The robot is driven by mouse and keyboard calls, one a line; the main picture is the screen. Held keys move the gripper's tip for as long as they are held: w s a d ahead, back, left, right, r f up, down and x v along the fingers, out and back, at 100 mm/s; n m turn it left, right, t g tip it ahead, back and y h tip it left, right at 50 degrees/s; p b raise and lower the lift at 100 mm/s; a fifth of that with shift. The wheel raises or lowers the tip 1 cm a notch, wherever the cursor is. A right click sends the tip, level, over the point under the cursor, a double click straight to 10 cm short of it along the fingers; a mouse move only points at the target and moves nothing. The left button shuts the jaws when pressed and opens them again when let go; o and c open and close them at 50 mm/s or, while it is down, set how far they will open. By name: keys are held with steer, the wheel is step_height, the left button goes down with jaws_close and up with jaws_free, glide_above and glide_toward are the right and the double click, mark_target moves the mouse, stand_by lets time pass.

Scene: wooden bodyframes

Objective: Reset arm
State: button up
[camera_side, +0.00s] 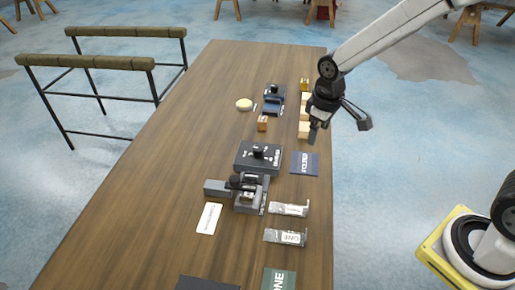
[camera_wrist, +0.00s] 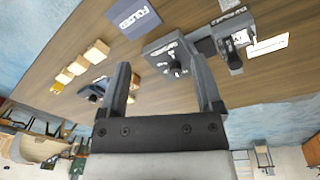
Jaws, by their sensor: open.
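My gripper (camera_side: 314,132) hangs from my arm above the right edge of the wooden table (camera_side: 150,190), near a row of pale wooden blocks (camera_side: 304,129). In the wrist view my gripper (camera_wrist: 163,80) shows two dark fingers spread wide apart, with nothing held between them. A grey fixture with a black knob (camera_side: 258,156) sits mid-table. It also shows beyond the fingers in the wrist view (camera_wrist: 172,58). A dark blue mat marked "FOLDED" (camera_side: 305,164) lies beside it. The gripper's height above the table is hard to judge.
A grey clamp-like device (camera_side: 247,197), a white card (camera_side: 208,218) and two metal brackets (camera_side: 287,237) lie nearer. A green mat (camera_side: 279,279) is at the front edge. A blue fixture (camera_side: 272,104) and a yellowish disc (camera_side: 244,104) are farther back. The table's left side is clear.

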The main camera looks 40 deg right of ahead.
steer(key=s+d+m+t, duration=0.1)
steer(key=s+d+m, duration=0.1)
steer(key=s, duration=0.9)
steer(key=shift+s+f+m, duration=0.35)
steer(key=shift+m, duration=0.45)
